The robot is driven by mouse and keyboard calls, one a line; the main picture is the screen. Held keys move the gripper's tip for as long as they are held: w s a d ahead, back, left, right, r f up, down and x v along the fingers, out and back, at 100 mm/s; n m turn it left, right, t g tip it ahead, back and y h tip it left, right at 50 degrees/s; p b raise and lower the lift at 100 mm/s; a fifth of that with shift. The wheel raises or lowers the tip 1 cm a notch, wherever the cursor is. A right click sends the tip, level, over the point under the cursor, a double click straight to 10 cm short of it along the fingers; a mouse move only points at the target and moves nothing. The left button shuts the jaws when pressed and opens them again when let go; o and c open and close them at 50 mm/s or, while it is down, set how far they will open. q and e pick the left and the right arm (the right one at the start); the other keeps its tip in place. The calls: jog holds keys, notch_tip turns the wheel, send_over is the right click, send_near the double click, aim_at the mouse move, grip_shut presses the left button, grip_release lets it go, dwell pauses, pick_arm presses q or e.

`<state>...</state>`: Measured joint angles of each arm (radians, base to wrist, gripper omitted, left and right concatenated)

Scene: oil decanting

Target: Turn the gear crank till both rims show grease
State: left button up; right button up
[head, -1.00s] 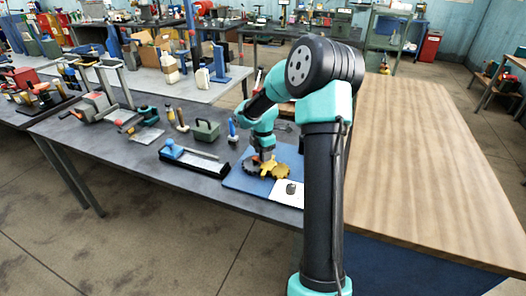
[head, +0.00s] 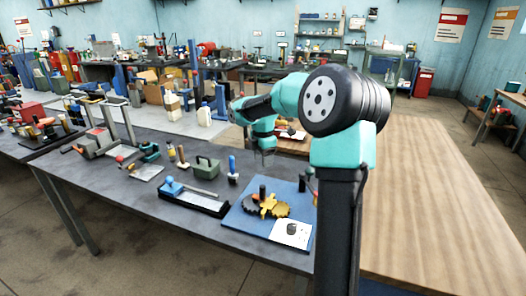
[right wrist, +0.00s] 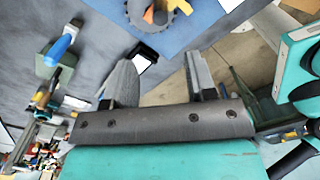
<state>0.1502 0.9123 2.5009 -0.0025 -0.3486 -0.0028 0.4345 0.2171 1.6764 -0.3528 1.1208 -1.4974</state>
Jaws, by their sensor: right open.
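A dark toothed gear (head: 249,204) and a gold gear (head: 279,208) sit side by side on a blue board (head: 236,222) on the grey bench. A yellow piece with an upright dark knob (head: 262,192) lies over the dark gear. Grease on the rims is too small to make out. My right gripper (head: 262,156) is open and empty, raised above and behind the gears, apart from them. In the right wrist view its two fingers (right wrist: 158,80) are spread, with the dark gear (right wrist: 180,22) at the top edge. My left gripper is not in view.
A white card with a dark item (head: 291,233) lies at the board's front right. A blue-handled tool on a black tray (head: 205,202), a green box (head: 205,168) and a blue-handled brush (head: 233,168) stand left. The wooden table (head: 440,200) at right is bare.

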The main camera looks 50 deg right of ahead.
jog(key=shift+r, duration=1.45)
